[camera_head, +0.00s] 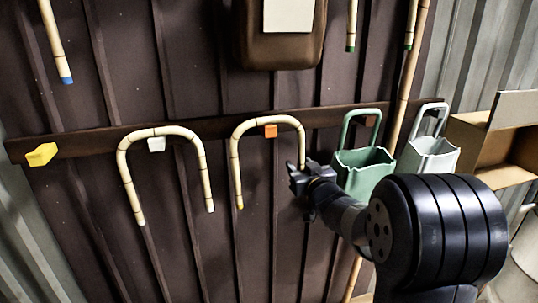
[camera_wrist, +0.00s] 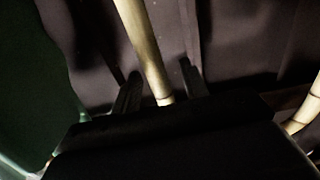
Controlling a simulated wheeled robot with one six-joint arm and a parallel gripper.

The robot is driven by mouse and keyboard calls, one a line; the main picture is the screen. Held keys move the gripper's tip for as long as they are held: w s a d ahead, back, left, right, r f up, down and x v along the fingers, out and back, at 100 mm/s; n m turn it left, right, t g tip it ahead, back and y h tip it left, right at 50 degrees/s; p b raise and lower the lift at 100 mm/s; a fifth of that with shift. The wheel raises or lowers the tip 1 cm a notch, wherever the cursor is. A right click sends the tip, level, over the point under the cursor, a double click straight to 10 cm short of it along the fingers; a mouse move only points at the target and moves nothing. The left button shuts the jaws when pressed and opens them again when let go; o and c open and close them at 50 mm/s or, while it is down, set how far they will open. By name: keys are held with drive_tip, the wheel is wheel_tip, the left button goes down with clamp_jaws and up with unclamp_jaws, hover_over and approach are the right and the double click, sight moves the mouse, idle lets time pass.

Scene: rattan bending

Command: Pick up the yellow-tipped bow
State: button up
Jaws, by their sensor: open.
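The yellow-tipped bow (camera_head: 236,160) is a pale rattan arch hanging over an orange peg (camera_head: 270,131) on the wall rail. Its left leg ends in a yellow tip. The lower end of its right leg is hidden at my gripper (camera_head: 298,178). In the wrist view, a rattan leg (camera_wrist: 142,40) runs down between the two spread fingers of my gripper (camera_wrist: 161,84). The fingers stand apart from it on both sides, and its lower end is hidden behind the dark gripper body.
A second, white-tipped bow (camera_head: 122,165) hangs to the left on a white peg (camera_head: 156,144). A yellow peg (camera_head: 41,154) is bare. A green holder (camera_head: 362,170) is close right of my gripper, then a white holder (camera_head: 430,158) and a wooden shelf (camera_head: 480,150).

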clamp_jaws()
idle(0.3)
drive_tip(key=shift+s, duration=0.1)
